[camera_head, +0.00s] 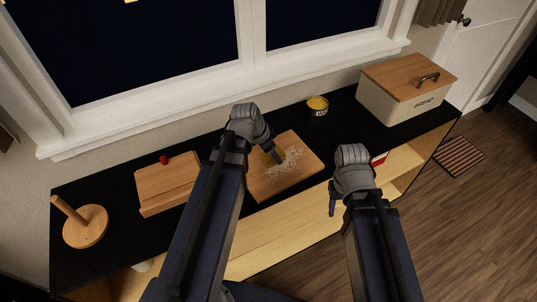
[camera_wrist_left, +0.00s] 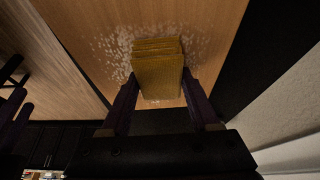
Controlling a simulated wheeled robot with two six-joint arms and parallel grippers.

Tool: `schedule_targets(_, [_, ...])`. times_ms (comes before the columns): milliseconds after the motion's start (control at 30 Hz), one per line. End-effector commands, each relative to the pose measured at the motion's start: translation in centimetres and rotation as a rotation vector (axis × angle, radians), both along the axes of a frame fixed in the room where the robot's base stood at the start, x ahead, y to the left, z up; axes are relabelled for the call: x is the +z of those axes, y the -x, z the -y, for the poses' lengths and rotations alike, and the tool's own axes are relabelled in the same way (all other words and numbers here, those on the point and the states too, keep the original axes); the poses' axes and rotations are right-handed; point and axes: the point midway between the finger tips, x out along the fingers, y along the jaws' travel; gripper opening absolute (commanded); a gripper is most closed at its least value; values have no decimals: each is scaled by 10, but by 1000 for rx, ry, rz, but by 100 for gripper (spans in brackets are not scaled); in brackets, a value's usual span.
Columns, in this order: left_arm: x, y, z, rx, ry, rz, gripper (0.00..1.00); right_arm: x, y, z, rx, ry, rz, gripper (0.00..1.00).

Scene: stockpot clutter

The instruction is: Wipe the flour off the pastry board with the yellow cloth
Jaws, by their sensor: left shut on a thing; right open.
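The wooden pastry board (camera_head: 305,156) lies on the black counter, with white flour (camera_head: 287,160) scattered over its middle. The flour also shows in the left wrist view (camera_wrist_left: 110,48), on both sides of the cloth. The folded yellow cloth (camera_wrist_left: 158,68) is between the fingers of my left gripper (camera_wrist_left: 158,95), which is shut on it. In the head view the left gripper (camera_head: 272,155) is over the board's left part and mostly hides the cloth. Whether the cloth touches the board is unclear. My right gripper (camera_head: 333,198) is open at the counter's front edge, right of the board.
A wooden stand with a peg (camera_head: 85,228) is at far left. A yellow-topped tin (camera_head: 317,106) and a bread box (camera_head: 400,95) stand at the back right. A red-and-white item (camera_head: 379,158) is partly hidden beside the right gripper.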

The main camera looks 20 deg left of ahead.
Motion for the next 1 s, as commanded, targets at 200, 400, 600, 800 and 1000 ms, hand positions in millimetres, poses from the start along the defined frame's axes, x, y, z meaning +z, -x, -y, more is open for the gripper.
schedule_targets(200, [0, -4, 3, 0, 0, 0, 17, 0, 0, 0, 0, 0, 0, 50])
schedule_targets(400, [-1, -16, 12, -1, 0, 0, 17, -1, 0, 0, 0, 0, 0, 50])
schedule_targets(600, [-2, -27, 22, 0, -1, 1, 17, -2, 0, 0, 0, 0, 0, 50])
schedule_targets(800, [-2, -28, 23, 0, 0, 0, 17, -2, 0, 0, 0, 0, 0, 50])
schedule_targets(1000, [-2, -36, 30, -2, 0, 0, 17, -2, 0, 0, 0, 0, 0, 50])
